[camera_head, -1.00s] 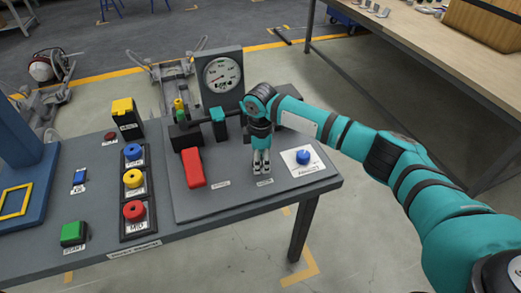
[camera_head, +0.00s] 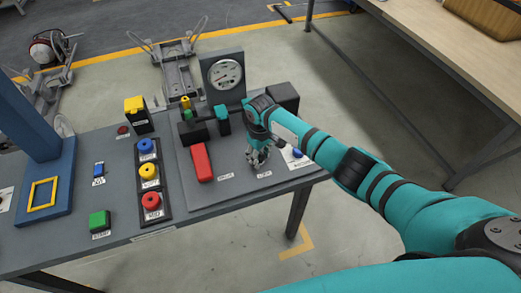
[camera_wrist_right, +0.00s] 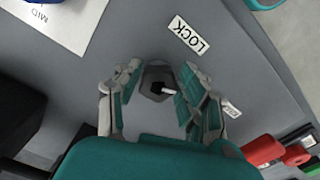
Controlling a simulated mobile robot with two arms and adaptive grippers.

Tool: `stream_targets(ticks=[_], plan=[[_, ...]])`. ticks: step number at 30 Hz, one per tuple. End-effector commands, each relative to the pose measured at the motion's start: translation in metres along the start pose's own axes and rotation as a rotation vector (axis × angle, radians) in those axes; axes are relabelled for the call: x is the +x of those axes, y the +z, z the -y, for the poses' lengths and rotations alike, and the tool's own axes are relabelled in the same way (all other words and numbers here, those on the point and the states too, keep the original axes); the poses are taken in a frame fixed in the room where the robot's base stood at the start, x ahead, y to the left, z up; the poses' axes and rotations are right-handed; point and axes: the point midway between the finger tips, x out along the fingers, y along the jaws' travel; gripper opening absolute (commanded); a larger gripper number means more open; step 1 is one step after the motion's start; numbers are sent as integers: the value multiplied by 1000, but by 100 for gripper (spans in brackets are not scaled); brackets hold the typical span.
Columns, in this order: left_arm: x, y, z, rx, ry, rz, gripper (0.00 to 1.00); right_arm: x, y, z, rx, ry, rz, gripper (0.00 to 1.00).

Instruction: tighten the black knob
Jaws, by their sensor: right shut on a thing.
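The black knob (camera_wrist_right: 157,82) is a small dark knob with a white pointer mark, on the grey panel beside the LOCK label (camera_wrist_right: 189,34). In the right wrist view it sits between the fingertips of my right gripper (camera_wrist_right: 155,88). In the head view the right gripper (camera_head: 258,158) is down at the panel, behind the LOCK label, and hides the knob. The gripper is shut on the knob. My left gripper is not in view.
A blue knob (camera_head: 298,153) on a white plate is right of the gripper, partly hidden by my arm. A red handle (camera_head: 202,162) lies to the left. A gauge (camera_head: 225,74) stands behind. Several coloured buttons are further left.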

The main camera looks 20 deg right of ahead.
Motion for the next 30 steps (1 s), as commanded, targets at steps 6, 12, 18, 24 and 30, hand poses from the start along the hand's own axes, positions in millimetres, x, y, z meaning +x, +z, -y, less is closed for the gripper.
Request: stream_targets(ticks=[6,12,18,24,30], plan=[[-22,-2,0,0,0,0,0,-6,-2,2,208,-3,-3,7],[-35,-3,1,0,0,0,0,-6,-2,3,398,-2,-4,7],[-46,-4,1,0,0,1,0,-6,-3,4,587,-3,-5,7],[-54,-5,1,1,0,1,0,-5,-4,4,776,-2,-6,7],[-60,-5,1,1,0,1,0,-6,-6,4,962,-3,-8,7]])
